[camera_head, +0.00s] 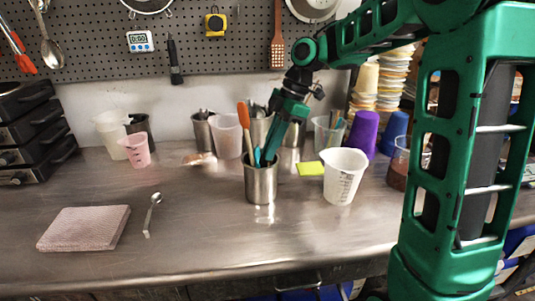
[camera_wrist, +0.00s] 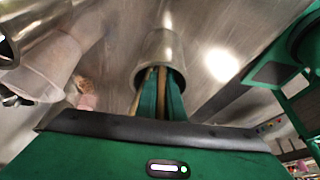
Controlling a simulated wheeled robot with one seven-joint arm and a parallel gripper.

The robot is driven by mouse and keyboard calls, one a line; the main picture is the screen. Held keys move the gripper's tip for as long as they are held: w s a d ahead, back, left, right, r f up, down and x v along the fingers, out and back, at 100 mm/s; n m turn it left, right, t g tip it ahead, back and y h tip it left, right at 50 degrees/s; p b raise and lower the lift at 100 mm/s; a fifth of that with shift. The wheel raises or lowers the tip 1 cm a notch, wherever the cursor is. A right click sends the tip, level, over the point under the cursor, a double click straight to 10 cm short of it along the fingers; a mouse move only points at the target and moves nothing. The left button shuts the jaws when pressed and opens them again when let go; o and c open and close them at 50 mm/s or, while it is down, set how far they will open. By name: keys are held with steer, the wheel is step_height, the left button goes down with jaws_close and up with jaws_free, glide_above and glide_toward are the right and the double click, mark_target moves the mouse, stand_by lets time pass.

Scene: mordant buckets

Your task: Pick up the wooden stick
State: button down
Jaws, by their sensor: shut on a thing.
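The steel cup (camera_head: 261,186) stands on the metal counter. An orange-headed spatula (camera_head: 243,115) leans out of it to the left. My gripper (camera_head: 264,160) points down into the cup, its fingertips at or below the rim. In the wrist view, the cup (camera_wrist: 165,45) opens toward me and a thin tan wooden stick (camera_wrist: 161,94) is held between my two green fingers. Another tan shaft (camera_wrist: 138,98) stands just left of the fingers, outside the grip. The stick's lower end is hidden in the cup, and the head view does not show the stick clearly.
A white measuring cup (camera_head: 342,176) stands close right of the steel cup, with a yellow-green pad (camera_head: 310,169) behind. Several containers line the wall. A pink cloth (camera_head: 84,228) and a metal spoon (camera_head: 152,213) lie at the left. The front middle counter is clear.

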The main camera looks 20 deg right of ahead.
step_height(320, 180, up, 10)
stand_by(0.5)
steer(key=shift+r, duration=2.35)
